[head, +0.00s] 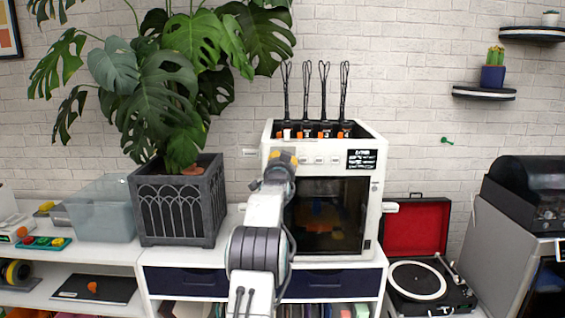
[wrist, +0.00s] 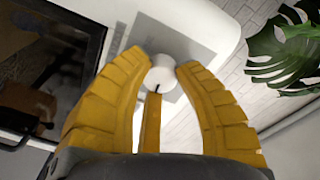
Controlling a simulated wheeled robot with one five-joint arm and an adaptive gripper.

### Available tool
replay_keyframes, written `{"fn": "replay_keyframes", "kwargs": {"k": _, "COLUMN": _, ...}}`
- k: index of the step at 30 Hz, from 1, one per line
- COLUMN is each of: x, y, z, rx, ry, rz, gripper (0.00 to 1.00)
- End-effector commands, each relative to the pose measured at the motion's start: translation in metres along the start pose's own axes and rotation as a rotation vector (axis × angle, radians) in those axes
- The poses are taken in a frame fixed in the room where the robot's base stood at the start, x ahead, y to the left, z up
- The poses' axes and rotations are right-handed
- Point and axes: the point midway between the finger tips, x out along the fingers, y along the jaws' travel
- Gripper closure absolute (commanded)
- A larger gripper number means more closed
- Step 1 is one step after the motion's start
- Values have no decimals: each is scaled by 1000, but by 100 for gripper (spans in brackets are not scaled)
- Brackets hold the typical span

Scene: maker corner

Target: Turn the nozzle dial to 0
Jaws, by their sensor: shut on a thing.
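The white nozzle dial (wrist: 161,76) is a small round knob on a grey panel plate (wrist: 178,42) in the wrist view. A dark mark shows on its lower edge, toward my gripper. My gripper (wrist: 162,66) has yellow fingers closed on either side of the dial, gripping it. In the head view my gripper (head: 284,157) is at the upper left of the white printer's (head: 378,190) front, and it hides the dial there. The scale's numbers cannot be read.
The printer's dark glass door (head: 350,215) is right of my arm, with a small display (head: 361,159) above. A potted monstera in a dark planter (head: 180,212) stands close on the left. An open red record player (head: 415,228) is on the right.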

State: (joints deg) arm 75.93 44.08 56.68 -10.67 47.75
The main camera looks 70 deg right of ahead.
Motion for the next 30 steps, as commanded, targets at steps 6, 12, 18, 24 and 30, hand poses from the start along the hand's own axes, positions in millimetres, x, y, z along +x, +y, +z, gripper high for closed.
{"fn": "replay_keyframes", "kwargs": {"k": 6, "x": 0, "y": 0, "z": -1, "rx": -3, "ry": 3, "rz": -2, "gripper": 100}}
{"fn": "replay_keyframes", "kwargs": {"k": 12, "x": 0, "y": 1, "z": 0, "rx": -53, "ry": 8, "rz": -7, "gripper": 100}}
{"fn": "replay_keyframes", "kwargs": {"k": 18, "x": 0, "y": 1, "z": 0, "rx": -181, "ry": 18, "rz": -16, "gripper": 100}}
{"fn": "replay_keyframes", "kwargs": {"k": 24, "x": 0, "y": -1, "z": -1, "rx": -338, "ry": 28, "rz": -22, "gripper": 100}}
{"fn": "replay_keyframes", "kwargs": {"k": 30, "x": 0, "y": -2, "z": -1, "rx": -478, "ry": 38, "rz": -26, "gripper": 100}}
